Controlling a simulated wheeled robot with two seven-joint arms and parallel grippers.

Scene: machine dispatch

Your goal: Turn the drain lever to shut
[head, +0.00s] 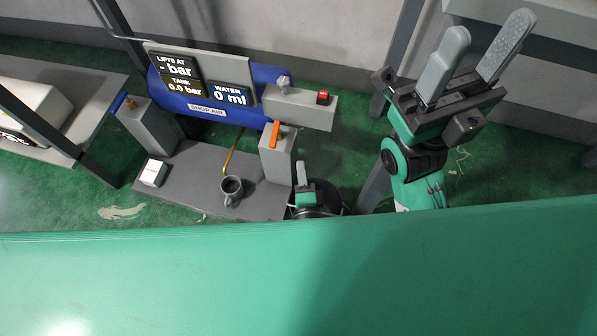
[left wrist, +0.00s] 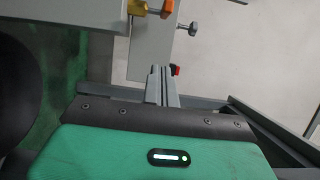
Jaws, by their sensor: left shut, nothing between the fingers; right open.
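An orange lever (head: 275,134) sits on top of a grey block (head: 277,166), its handle running nearly up and down in the head view. In the left wrist view the orange lever (left wrist: 167,8) shows at the top edge beside a brass fitting (left wrist: 148,9), partly cut off. A blue lever (head: 118,102) is on another grey block at the left. No label shows which one is the drain lever. My left gripper (head: 301,172) is shut and empty, just right of the block and apart from the orange lever. My right gripper (head: 488,38) is open and empty, far to the right.
A panel (head: 201,66) reads "- bar", 0.0 bar and 0 ml above a blue tank (head: 268,74). A dark mug (head: 231,190) stands below a bent yellow pipe (head: 230,158) on the grey bench (head: 197,172). A white box (head: 153,172) and a red switch (head: 323,97) are nearby.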

